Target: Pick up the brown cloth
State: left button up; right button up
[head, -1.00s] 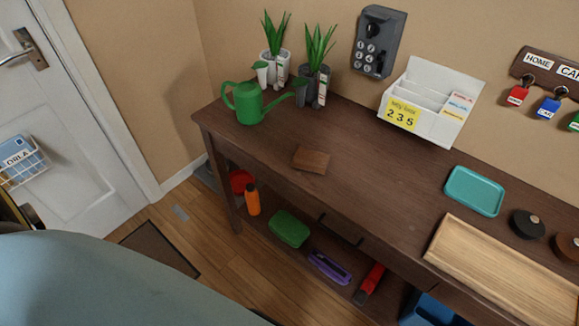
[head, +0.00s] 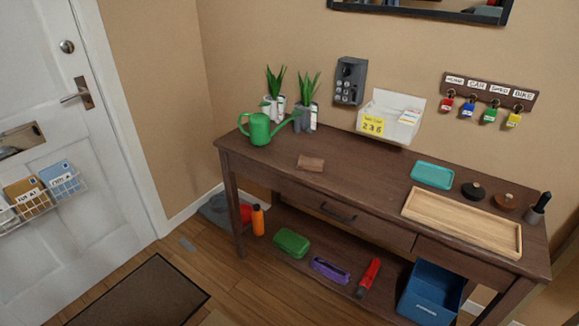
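In the head view a small brown folded cloth (head: 311,163) lies flat on the dark wooden table (head: 350,190), left of its middle. It is a little lighter than the table top, and nothing touches it. Neither of my grippers shows in the head view.
A green watering can (head: 260,129) and potted plants (head: 306,116) stand behind and left of the cloth. A teal tray (head: 432,174) and a wooden tray (head: 462,222) lie to the right. The lower shelf holds several items and a blue bin (head: 431,293).

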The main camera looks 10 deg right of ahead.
aim_at(305, 163)
jog(key=u, duration=0.8)
jog(key=i, duration=1.45)
jog(key=z, duration=0.3)
